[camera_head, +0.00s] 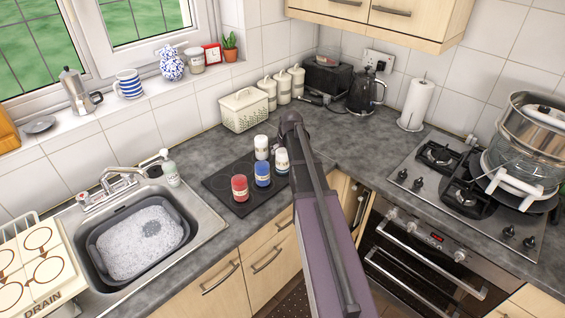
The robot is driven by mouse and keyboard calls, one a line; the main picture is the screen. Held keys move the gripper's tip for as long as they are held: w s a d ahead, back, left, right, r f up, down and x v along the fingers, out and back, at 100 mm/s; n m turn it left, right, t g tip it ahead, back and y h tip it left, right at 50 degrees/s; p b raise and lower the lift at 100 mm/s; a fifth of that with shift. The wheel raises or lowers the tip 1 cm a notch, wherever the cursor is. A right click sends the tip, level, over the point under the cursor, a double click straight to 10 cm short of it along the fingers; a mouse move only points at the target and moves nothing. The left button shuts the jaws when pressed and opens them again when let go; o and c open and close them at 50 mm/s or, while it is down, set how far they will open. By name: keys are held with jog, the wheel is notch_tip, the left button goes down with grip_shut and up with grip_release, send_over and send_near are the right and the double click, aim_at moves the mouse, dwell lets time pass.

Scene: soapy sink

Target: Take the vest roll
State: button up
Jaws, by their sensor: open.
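Several short upright rolls stand on a dark mat (222,186) on the counter: a red one (240,188), a blue one (263,174), a white one (261,147) and a white one with a dark blue part (282,160). Their labels are too small to read, so I cannot tell which is the vest roll. My arm rises from the bottom middle and partly passes in front of the counter, just right of the rolls. My gripper's fingers are not visible. The mat's right edge is hidden by my arm.
A steel sink (205,222) with a grey basin (172,262) of suds lies left of the mat. A soap bottle (170,172) stands behind it. A cream box (243,110) and canisters stand at the back. A gas hob (415,187) with a large pot is at right.

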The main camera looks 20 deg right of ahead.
jog(key=shift+f, duration=0.15)
jog(key=shift+b+x, duration=2.35)
jog(key=shift+x, duration=0.15)
jog(key=shift+w+d, duration=0.1)
jog(key=shift+w, duration=0.05)
jog(key=c, duration=1.1)
